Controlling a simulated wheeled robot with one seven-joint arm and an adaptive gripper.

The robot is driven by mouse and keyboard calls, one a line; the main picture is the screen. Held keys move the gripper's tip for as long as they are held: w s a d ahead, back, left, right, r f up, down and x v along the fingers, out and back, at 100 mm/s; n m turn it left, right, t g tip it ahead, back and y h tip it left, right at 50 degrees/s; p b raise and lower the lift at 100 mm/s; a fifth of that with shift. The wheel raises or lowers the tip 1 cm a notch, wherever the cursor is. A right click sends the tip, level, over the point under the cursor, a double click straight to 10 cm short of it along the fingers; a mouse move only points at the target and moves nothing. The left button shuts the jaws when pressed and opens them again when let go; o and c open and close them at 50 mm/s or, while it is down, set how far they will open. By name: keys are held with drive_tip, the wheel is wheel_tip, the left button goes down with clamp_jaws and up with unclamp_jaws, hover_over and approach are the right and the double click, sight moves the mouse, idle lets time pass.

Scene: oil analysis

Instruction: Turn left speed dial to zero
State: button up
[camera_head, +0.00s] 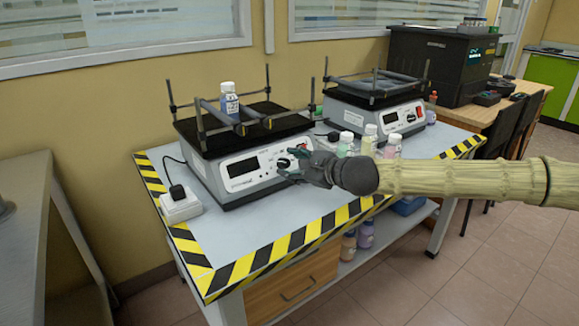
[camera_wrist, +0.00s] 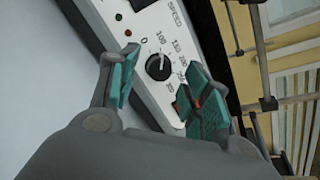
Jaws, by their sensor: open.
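The left shaker (camera_head: 240,150) stands on the table with a black platform on top and a white front panel. Its speed dial is a black knob (camera_wrist: 158,67) with a white pointer line, in the wrist view's upper middle. The pointer is turned up toward the 100 mark, to the right of the 0 mark. My gripper (camera_head: 290,166) is in front of the panel at the dial. In the wrist view my gripper (camera_wrist: 160,88) is open, with one teal finger pad on each side of the knob and a visible gap to it. Contact is not visible.
A blue-labelled bottle (camera_head: 229,103) stands on the left platform. A second shaker (camera_head: 375,112) stands to the right. A white power socket (camera_head: 181,207) lies on the table's left. The striped front edge (camera_head: 270,255) is clear.

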drive_tip(key=shift+x, duration=0.95)
drive_tip(key=shift+c, duration=0.5)
drive_tip(key=c, duration=0.9)
drive_tip(key=shift+r+n, duration=0.1)
drive_tip(key=shift+n, duration=0.2)
drive_tip(key=shift+r+n+p, duration=0.1)
drive_tip(key=shift+n+p, duration=0.2)
drive_tip(key=shift+p, duration=0.15)
drive_tip(key=n+p, duration=0.2)
drive_tip(key=n, duration=0.1)
drive_tip(key=shift+w+g, duration=0.1)
drive_tip(key=shift+g, duration=0.3)
drive_tip(key=shift+n+g+p, duration=0.4)
drive_tip(key=shift+n+p, duration=0.5)
drive_tip(key=shift+n, duration=0.9)
